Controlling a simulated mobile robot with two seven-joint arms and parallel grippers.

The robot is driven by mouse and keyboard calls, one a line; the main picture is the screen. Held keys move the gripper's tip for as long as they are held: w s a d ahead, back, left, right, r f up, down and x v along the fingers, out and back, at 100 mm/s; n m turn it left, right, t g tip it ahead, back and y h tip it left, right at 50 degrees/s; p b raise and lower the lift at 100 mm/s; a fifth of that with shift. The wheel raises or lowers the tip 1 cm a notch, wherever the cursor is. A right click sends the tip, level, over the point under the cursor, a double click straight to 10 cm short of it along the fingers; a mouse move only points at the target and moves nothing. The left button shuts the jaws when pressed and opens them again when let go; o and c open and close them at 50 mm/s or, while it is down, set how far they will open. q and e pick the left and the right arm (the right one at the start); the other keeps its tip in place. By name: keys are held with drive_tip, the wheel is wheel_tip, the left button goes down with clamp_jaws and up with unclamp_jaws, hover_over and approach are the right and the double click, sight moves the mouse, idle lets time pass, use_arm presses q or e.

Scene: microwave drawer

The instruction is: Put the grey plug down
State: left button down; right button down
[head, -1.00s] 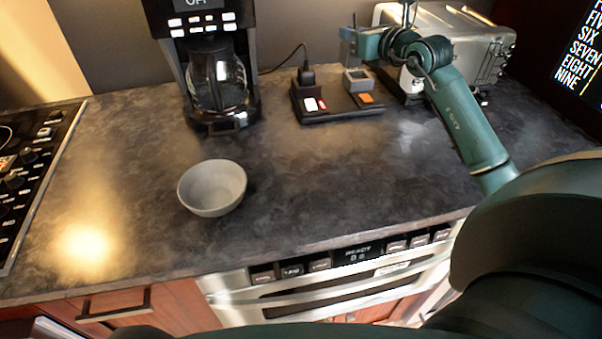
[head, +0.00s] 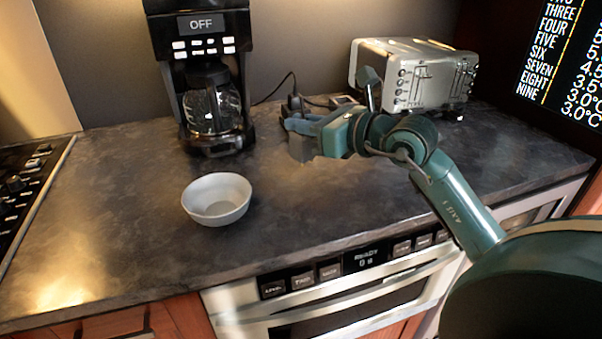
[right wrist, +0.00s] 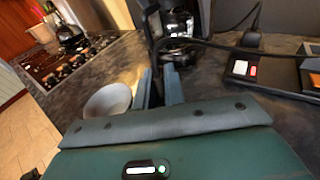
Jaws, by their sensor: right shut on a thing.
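My right gripper (head: 301,133) is shut on the grey plug (head: 301,149) and holds it out over the countertop (head: 290,200), to the right of the coffee maker. Whether the plug touches the counter is unclear. In the right wrist view the plug (right wrist: 151,22) is a dark shape between and beyond the two fingers, with a cord running off to the right. The power strip (right wrist: 272,73) is at the right of that view. In the head view it is mostly hidden behind my gripper. My left gripper is not in view.
A grey bowl (head: 216,200) stands on the counter, front left of my gripper. The coffee maker (head: 205,80) is at the back, the toaster (head: 415,75) at the back right. A stove (head: 30,175) is at the left. Counter between bowl and gripper is clear.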

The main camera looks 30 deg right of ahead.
sight(312, 158)
wheel_tip(312, 158, down, 7)
drive_tip(key=shift+r, duration=0.15)
drive_tip(key=shift+b, duration=0.35)
drive_tip(key=shift+f, duration=0.25)
drive_tip(key=c, duration=1.5)
unclamp_jaws()
drive_tip(key=shift+r, duration=0.1)
drive_tip(key=shift+r, duration=0.3)
drive_tip(key=v, duration=0.3)
drive_tip(key=b+v, duration=0.1)
drive_tip(key=v, duration=0.3)
drive_tip(key=b+v, duration=0.1)
drive_tip(key=v, duration=0.2)
drive_tip(key=shift+s+d+f, duration=0.15)
drive_tip(key=shift+s+f, duration=0.05)
drive_tip(key=shift+f, duration=0.05)
drive_tip(key=shift+v, duration=0.8)
drive_tip(key=shift+r, duration=0.15)
